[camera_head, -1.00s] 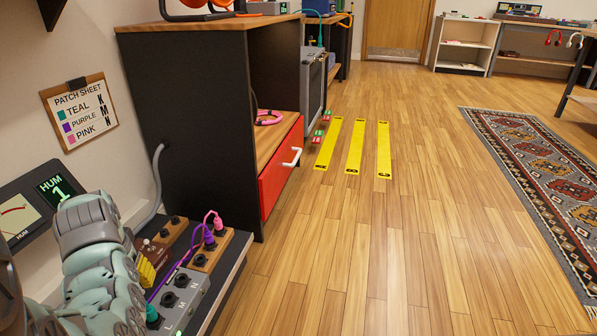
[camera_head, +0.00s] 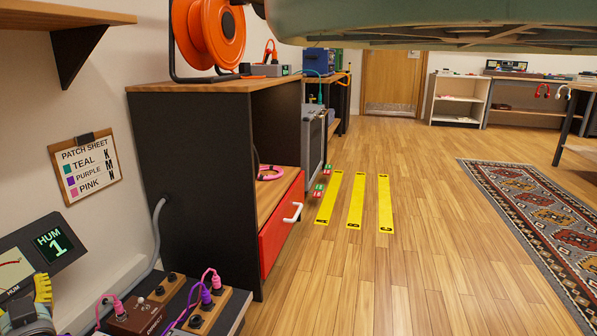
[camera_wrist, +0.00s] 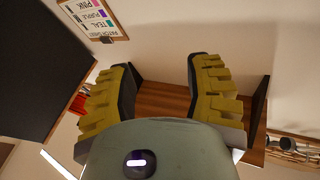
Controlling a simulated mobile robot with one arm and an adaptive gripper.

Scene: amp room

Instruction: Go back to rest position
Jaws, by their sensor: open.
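My gripper (camera_wrist: 161,66) is open in the wrist view, its two yellow padded fingers wide apart with nothing held between them. A wooden shelf surface shows beyond the fingers. In the head view only a yellow finger pad (camera_head: 42,288) and a grey part of it show at the lower left edge, in front of the HUM meter (camera_head: 52,243). A large grey-green part of my arm spans the top right of the head view, close to the camera.
A black cabinet (camera_head: 190,180) with a red drawer (camera_head: 281,228) stands ahead on the left. Pink and purple plugs (camera_head: 205,292) sit on the pedalboard below. A patch sheet (camera_head: 85,167) hangs on the wall. The wooden floor (camera_head: 400,270) is open between yellow strips (camera_head: 356,200) and a rug (camera_head: 540,215).

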